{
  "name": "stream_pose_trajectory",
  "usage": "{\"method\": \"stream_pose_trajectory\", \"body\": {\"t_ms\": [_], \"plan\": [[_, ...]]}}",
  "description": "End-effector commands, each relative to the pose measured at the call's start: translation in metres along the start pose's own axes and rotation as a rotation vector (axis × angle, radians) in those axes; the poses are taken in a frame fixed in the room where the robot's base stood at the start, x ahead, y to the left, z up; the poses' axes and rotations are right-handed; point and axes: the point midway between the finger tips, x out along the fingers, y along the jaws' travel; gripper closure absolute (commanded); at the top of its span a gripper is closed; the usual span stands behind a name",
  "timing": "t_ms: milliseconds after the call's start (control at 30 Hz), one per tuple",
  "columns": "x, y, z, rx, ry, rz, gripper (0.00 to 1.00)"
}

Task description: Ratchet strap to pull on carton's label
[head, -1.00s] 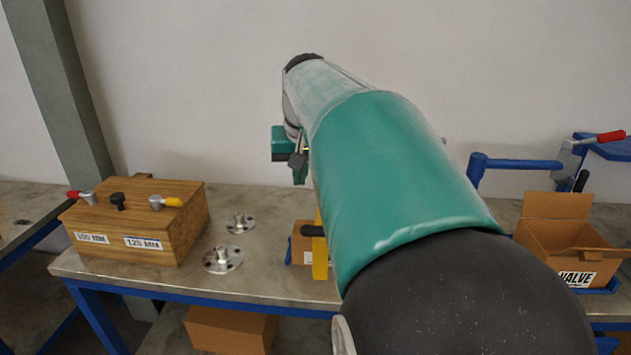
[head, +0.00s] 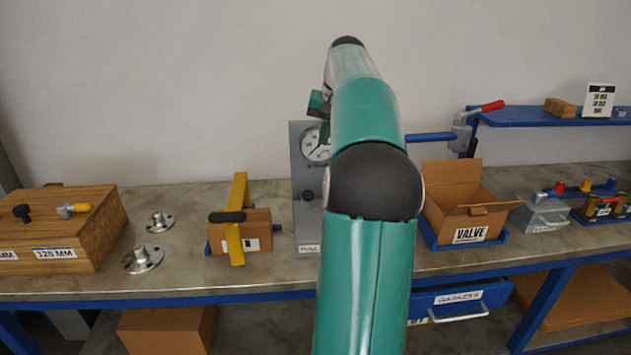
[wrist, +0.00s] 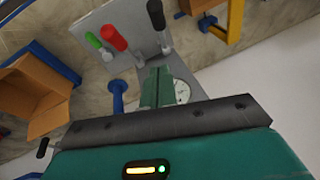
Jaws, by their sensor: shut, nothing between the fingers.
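A yellow band (head: 235,245) with a black handle (head: 227,217) stands across a small brown carton (head: 258,226) left of centre on the bench. The band also shows at the top right of the wrist view (wrist: 235,22). The carton's white label (head: 252,244) is partly covered by the band, so its wording is unreadable. An open carton (head: 453,205) labelled VALVE (head: 469,233) stands right of my arm. My gripper (wrist: 155,88) is shut and empty, apart from both cartons and the band. In the head view my gripper (head: 318,103) is partly hidden by my arm.
A grey gauge panel (head: 308,215) stands beside the small carton, partly behind my arm. In the wrist view it carries levers with green, red and black grips (wrist: 115,38). Two metal flanges (head: 142,259) and a wooden box (head: 70,225) lie left. A blue shelf (head: 540,115) is right.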

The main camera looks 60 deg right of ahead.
Motion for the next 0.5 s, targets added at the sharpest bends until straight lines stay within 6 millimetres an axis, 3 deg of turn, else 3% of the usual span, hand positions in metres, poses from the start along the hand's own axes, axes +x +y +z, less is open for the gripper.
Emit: {"method": "stream_pose_trajectory", "body": {"t_ms": [300,500], "plan": [[0.004,-0.004,0.001,-0.003,-0.001,0.000,1.00],[0.030,-0.003,0.003,-0.003,-0.004,0.000,1.00]]}}
